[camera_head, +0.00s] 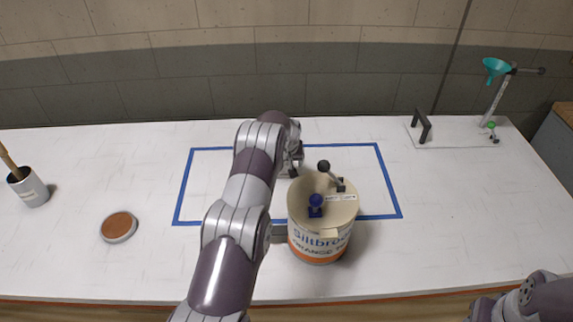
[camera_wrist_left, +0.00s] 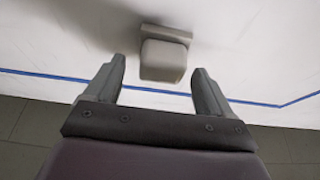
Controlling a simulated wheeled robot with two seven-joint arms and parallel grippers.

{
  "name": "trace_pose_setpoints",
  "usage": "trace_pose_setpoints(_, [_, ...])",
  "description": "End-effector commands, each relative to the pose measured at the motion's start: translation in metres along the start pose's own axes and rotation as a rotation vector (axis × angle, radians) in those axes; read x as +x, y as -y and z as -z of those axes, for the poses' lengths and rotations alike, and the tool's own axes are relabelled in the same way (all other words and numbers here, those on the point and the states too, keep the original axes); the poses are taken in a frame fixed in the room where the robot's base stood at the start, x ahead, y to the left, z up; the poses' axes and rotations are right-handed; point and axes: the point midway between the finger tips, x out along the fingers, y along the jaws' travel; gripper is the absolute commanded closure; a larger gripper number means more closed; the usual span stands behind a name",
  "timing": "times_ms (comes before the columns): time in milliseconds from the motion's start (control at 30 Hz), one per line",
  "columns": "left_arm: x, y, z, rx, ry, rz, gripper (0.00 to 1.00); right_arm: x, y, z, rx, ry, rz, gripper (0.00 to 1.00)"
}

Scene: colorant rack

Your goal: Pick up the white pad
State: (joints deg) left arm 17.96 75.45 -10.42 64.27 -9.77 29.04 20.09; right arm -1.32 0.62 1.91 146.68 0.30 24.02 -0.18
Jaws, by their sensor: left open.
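A pale grey-white block, which appears to be the white pad (camera_wrist_left: 163,60), shows in the left wrist view. It has a wider flat strip along its far edge. My left gripper (camera_wrist_left: 160,82) is open, with one finger on each side of the pad's near end and gaps between. I cannot tell the height of the fingers above the table. In the head view my left gripper (camera_head: 292,165) is over the blue-taped area, just behind the can, and I cannot make out the pad there. Only part of my right arm shows at the lower right; its gripper is out of view.
A large labelled can (camera_head: 318,240) with blue and black knobs on its lid stands close beside my left arm. A brown-topped round dish (camera_head: 119,226) and a cup with a brush (camera_head: 30,187) stand left. A stand with a teal funnel (camera_head: 497,66) is at the back right.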

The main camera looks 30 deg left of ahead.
Motion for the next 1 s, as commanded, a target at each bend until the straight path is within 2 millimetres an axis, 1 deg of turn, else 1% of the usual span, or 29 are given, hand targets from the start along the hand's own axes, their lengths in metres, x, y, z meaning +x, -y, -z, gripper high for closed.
trace_pose_setpoints(33, [0.007,0.000,0.000,0.000,0.002,0.001,0.17,-0.004,0.000,0.001,0.000,0.000,0.000,0.57])
trace_pose_setpoints(133, [0.017,0.000,0.001,0.000,0.000,0.000,0.17,-0.006,0.000,0.001,0.000,0.000,0.000,0.57])
trace_pose_setpoints(200, [0.020,0.000,0.000,0.000,0.000,0.000,0.17,-0.005,0.000,0.001,0.000,0.000,0.000,0.57])
trace_pose_setpoints(367, [0.021,0.000,0.000,0.000,0.000,0.000,0.17,-0.005,0.000,0.001,0.000,0.000,0.000,0.57])
trace_pose_setpoints(467, [0.021,0.000,0.000,0.000,0.000,0.000,0.46,-0.005,0.000,0.001,0.000,0.000,0.000,0.57])
trace_pose_setpoints(500, [0.021,0.000,0.000,0.000,0.000,0.000,0.59,-0.005,0.000,0.001,0.000,0.000,0.000,0.57])
trace_pose_setpoints(533, [0.021,0.000,0.000,0.000,0.000,0.000,0.69,-0.005,0.000,0.001,0.000,0.000,0.000,0.57])
trace_pose_setpoints(567, [0.021,0.000,0.000,0.000,0.000,0.000,0.73,-0.005,0.000,0.001,0.000,0.000,0.000,0.57])
trace_pose_setpoints(867, [0.020,0.000,0.000,0.000,0.001,0.000,0.73,-0.004,0.000,0.001,0.000,0.000,0.000,0.57])
trace_pose_setpoints(967, [0.011,0.000,0.005,0.000,-0.004,-0.001,0.73,0.001,0.000,0.000,0.000,0.000,0.000,0.57])
trace_pose_setpoints(1000, [0.003,0.000,0.008,0.000,-0.004,-0.001,0.73,0.004,0.000,-0.001,0.000,0.000,0.000,0.57])
